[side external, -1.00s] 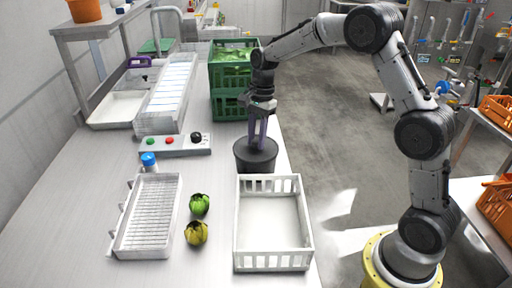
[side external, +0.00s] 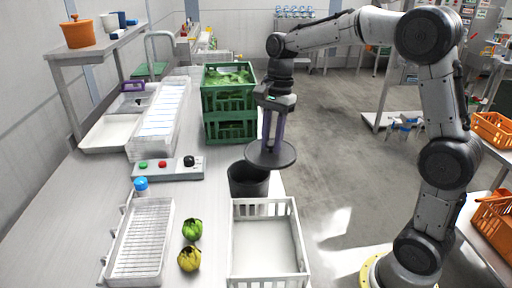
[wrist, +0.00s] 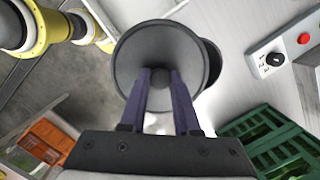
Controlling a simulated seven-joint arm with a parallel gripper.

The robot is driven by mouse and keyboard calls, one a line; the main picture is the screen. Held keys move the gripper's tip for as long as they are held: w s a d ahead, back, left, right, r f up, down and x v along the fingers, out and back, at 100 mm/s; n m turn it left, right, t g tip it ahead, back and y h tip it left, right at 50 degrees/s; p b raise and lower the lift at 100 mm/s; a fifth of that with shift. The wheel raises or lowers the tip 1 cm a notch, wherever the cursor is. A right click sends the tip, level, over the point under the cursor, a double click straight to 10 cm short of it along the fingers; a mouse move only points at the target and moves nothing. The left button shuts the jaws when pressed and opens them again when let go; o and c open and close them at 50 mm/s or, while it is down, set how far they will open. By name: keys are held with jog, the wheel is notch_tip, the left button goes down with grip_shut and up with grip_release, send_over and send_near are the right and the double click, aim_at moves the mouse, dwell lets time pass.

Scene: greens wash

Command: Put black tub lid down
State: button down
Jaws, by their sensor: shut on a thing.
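The black tub lid (side external: 271,154) is a dark round disc. My gripper (side external: 272,140) is shut on its knob from above and holds it roughly level, above and a little right of the black tub (side external: 249,182). In the wrist view the lid (wrist: 140,58) fills the space beyond my purple fingers (wrist: 159,78), and part of the tub (wrist: 213,60) shows past its edge. The tub stands uncovered on the steel bench near its right edge. Its inside is mostly dark.
A white crate (side external: 234,268) stands in front of the tub, and green crates (side external: 231,128) stand behind it. A control box (side external: 160,170) is to the left. A green and a yellow vegetable (side external: 190,258) lie beside the wire tray (side external: 140,240). Bare bench lies left of the tub.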

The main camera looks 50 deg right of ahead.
jog(key=s+r, duration=0.1)
jog(key=s, duration=0.3)
jog(key=s+r, duration=0.1)
jog(key=s, duration=0.1)
jog(key=shift+a+r, duration=0.3)
jog(key=shift+r, duration=0.05)
jog(key=m, duration=0.1)
send_over(258, 155)
jog(key=shift+d, duration=0.4)
jog(key=shift+w+a+f, duration=1.05)
jog(key=shift+w+f, duration=1.75)
jog(key=shift+w, duration=0.25)
jog(key=shift+w+a+f, duration=1.05)
jog(key=shift+w+f, duration=1.7)
jog(key=shift+w, duration=0.3)
jog(key=shift+w+a+f, duration=1.05)
jog(key=shift+w+f, duration=1.75)
jog(key=shift+w, duration=0.25)
jog(key=shift+f, duration=0.5)
